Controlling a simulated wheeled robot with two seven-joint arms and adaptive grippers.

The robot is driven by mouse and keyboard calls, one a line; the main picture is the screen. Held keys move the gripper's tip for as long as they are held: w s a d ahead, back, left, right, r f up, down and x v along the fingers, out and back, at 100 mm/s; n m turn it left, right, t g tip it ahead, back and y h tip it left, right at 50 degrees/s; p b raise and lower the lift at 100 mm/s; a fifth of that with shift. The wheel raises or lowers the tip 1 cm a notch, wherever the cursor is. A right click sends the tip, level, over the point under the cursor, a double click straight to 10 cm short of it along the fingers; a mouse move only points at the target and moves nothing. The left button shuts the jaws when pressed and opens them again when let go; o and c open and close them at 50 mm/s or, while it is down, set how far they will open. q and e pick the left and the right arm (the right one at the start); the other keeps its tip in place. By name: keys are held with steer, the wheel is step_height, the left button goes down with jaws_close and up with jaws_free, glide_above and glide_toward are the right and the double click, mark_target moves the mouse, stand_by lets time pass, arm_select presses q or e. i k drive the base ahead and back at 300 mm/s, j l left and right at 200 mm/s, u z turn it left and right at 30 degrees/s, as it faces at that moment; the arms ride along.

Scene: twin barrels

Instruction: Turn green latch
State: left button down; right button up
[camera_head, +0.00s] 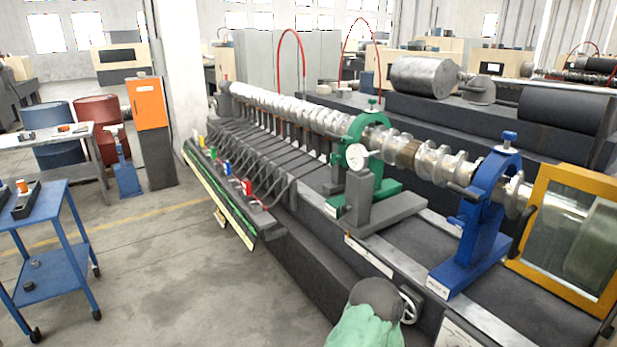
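A green steady rest (353,150) stands around the long crankshaft-like shaft, right of the picture's middle. A small green knob or latch (372,103) sits on its top; its exact turn angle is too small to tell. A row of small coloured blocks on a sloped rail at the left of the machine includes a green one (213,153). Which of these green parts is the latch is not clear from the picture. Neither of my grippers is in view.
A blue steady rest (480,220) and a yellow-framed window guard (571,237) stand at the right. A blue cart (45,222) is at the left. A grey rounded shape (376,297) above pale green material fills the bottom middle. The floor (170,270) between cart and machine is clear.

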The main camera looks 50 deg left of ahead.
mark_target(334, 158)
steer(key=u, duration=1.4)
steer(key=i+j, duration=0.25)
steer(key=i+j+z, duration=0.1)
steer(key=i+j, duration=0.15)
steer(key=j, duration=0.2)
steer(key=i+j, duration=0.25)
steer(key=j, duration=0.15)
steer(key=i+j+z, duration=0.1)
steer(key=i+j, duration=0.4)
steer(key=j, duration=0.25)
steer(key=i+j, duration=0.2)
steer(key=j, duration=0.2)
steer(key=z, duration=0.05)
